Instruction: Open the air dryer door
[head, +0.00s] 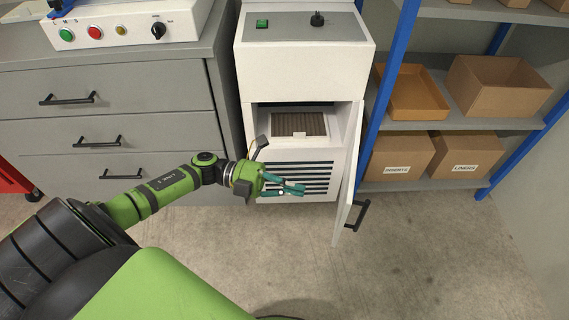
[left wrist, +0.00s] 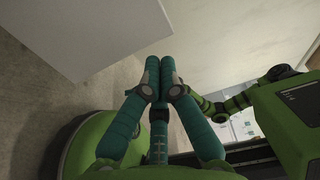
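The air dryer (head: 305,55) is a white cabinet in the middle of the head view. Its door (head: 347,185) stands open, swung out on the right side and seen nearly edge-on, with a black handle (head: 351,215) on its outer face. A pale panel (left wrist: 90,28) there looks like the door. My right gripper is not seen.
A grey drawer cabinet (head: 105,105) with a control box (head: 120,24) on top stands left of the dryer. A blue-posted shelf (head: 460,122) with cardboard boxes (head: 497,85) is close on the right. The floor in front of the door is clear.

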